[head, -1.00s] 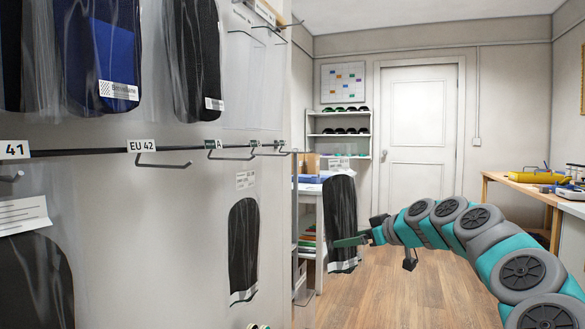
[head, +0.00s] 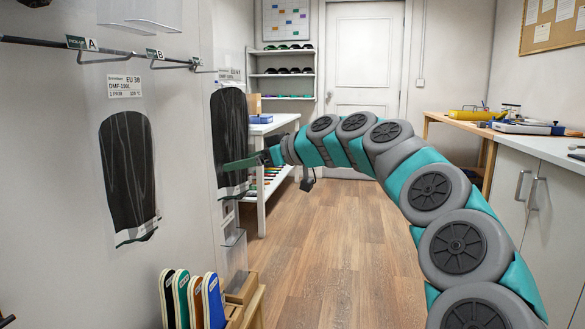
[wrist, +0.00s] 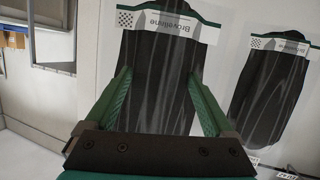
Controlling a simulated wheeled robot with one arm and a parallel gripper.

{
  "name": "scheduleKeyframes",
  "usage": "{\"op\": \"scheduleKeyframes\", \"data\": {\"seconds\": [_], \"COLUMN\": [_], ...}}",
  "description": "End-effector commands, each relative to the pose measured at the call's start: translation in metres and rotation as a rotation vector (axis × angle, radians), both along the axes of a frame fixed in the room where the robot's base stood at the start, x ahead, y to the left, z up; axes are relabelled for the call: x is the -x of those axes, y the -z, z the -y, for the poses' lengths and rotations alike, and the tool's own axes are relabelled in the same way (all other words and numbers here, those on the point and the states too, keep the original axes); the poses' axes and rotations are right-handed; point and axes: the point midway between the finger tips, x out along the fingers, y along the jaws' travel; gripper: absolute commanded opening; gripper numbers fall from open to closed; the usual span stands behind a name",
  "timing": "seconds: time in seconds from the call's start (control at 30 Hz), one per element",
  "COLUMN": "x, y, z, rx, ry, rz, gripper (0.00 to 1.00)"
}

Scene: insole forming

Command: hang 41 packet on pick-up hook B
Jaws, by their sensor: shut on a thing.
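My gripper (head: 243,163) is shut on a clear packet with a black insole (head: 229,125), which hangs upright at the right of the wall panel. Its white top label is too small to read. In the wrist view the packet (wrist: 158,85) lies between the two green fingers of my gripper (wrist: 160,88), with its printed band upside down. Pick-up hook B (head: 175,65) is on the rail, left of the held packet and higher; I see nothing on it. Pick-up hook A (head: 105,58) is farther left. A packet marked EU 38 (head: 130,170) hangs below, apparently on hook A.
The wall panel (head: 60,130) runs along the left. Colored insoles (head: 195,300) stand in a holder low at front. A white table (head: 270,125) and shelves (head: 283,75) are behind my gripper. A counter (head: 540,145) is at right. The floor between is clear.

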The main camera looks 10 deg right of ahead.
Motion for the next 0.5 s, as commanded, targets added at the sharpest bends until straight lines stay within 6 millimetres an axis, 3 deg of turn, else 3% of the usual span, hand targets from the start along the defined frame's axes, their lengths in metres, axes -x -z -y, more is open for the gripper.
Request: {"op": "scheduleKeyframes", "data": {"seconds": [0.1, 0.5], "x": [0.004, -0.002], "y": [0.0, -0.001], "z": [-0.014, -0.03], "rx": [-0.003, -0.004], "ry": [-0.022, -0.021], "rz": [0.003, 0.003], "gripper": [0.28, 0.28]}}
